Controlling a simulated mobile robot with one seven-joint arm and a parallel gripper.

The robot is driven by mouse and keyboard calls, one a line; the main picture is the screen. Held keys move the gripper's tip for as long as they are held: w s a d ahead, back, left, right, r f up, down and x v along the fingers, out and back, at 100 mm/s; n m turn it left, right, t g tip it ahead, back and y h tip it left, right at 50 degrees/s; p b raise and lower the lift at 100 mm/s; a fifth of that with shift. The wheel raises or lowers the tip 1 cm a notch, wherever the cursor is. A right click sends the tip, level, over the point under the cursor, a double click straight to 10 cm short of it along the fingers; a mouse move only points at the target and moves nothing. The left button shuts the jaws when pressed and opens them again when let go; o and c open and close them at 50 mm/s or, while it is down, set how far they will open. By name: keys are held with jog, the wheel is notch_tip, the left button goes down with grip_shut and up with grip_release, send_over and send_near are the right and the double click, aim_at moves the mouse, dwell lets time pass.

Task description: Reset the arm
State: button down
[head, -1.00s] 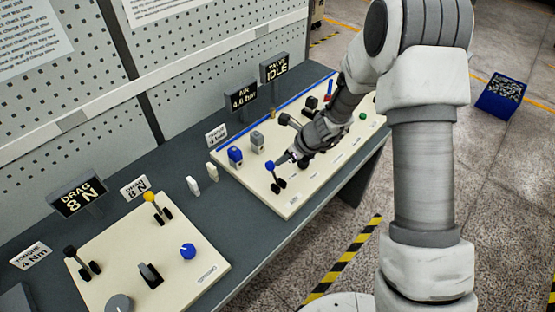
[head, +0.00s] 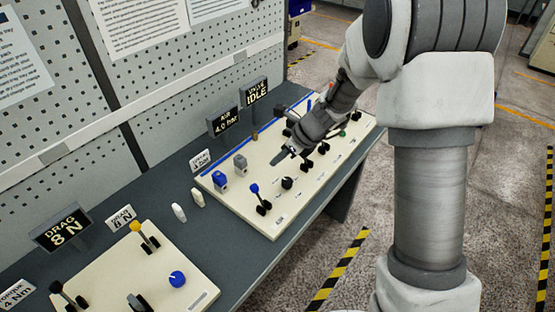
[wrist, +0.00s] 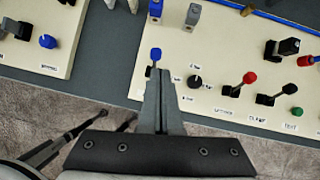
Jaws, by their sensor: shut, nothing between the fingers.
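My gripper (head: 283,156) is shut and empty in the head view, above the far cream panel (head: 262,223). It is up and right of a blue-tipped lever (head: 258,197) on that panel and looks apart from it. In the wrist view my gripper (wrist: 161,75) points up the picture with its fingers together. The blue-tipped lever (wrist: 155,55) shows there just beyond the fingertips. A black knob (wrist: 193,81) is just right of the fingers. My forearm hides part of the panel's far end in the head view.
A near cream panel (head: 115,265) carries a yellow-tipped lever (head: 143,234) and a blue knob (head: 177,279). Signs read AIR 4.0 bar (head: 223,120), VALVE IDLE (head: 255,92) and DRAG 8 N (head: 61,230). A pegboard wall rises behind the bench.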

jog(key=s+d+r+n+h+b, duration=0.1)
jog(key=s+d+r+n+b, duration=0.35)
jog(key=s+r+n, duration=0.75)
jog(key=s+d+r+n+t+h, duration=0.1)
jog(key=s+d+r+n+h, duration=0.1)
jog(key=s+d+n, duration=0.3)
jog(key=s+d+r+n+t+h, duration=0.1)
jog(key=s+d+n+h, duration=0.1)
jog(key=s+d+n, duration=0.3)
jog(key=shift+s+d+r+n+t+h, duration=0.4)
jog(key=shift+s+n, duration=0.6)
jog(key=shift+s, duration=1.05)
